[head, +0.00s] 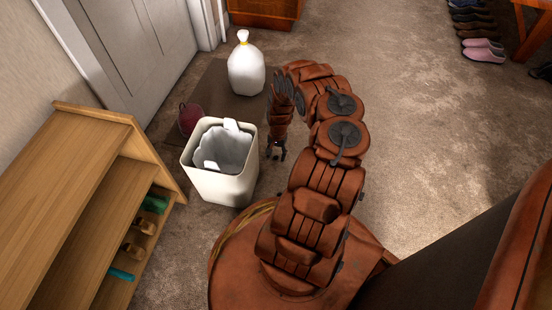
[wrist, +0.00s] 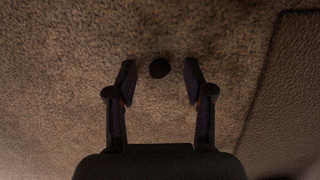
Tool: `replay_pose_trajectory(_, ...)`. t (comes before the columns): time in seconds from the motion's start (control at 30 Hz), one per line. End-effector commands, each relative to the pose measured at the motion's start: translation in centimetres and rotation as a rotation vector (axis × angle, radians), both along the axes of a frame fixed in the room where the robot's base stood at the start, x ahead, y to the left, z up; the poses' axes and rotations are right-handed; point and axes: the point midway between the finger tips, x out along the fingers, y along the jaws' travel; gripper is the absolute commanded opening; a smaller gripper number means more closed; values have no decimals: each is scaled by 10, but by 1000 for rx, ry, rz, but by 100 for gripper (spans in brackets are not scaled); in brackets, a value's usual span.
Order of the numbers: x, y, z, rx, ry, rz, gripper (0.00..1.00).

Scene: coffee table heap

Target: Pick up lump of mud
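The lump of mud (wrist: 159,68) is a small, dark, round clump on the brown carpet in the wrist view. My gripper (wrist: 158,65) is open, with one finger on each side of the lump in the picture and a gap on both sides. Neither finger appears to touch it. How far the fingertips are above the lump is hard to tell. In the head view my gripper (head: 276,156) points down to the right of the white bin, and the lump is not clearly seen there.
A white lined bin (head: 226,190) stands just left of my gripper. A dark mat (head: 224,100) holds a tied white bag (head: 245,72) and a dark red basket (head: 190,118). A wooden shelf (head: 60,200) stands at left. Open carpet (head: 420,130) lies at right.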

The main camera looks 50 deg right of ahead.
Motion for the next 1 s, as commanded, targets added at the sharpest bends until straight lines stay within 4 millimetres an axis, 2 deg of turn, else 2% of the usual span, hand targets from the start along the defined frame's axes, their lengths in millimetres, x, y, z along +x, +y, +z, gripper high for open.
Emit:
replay_pose_trajectory(0.03, 0, 0, 0, 0, 0, 0, 45)
replay_pose_trajectory(0.37, 0, 0, 0, 0, 0, 0, 12)
replay_pose_trajectory(0.77, 0, 0, 3, 1, 1, 1, 11)
replay_pose_trajectory(0.87, 0, 1, 11, -1, 2, 2, 11)
replay_pose_trajectory(1.0, -1, 1, 31, 0, 3, 1, 11)
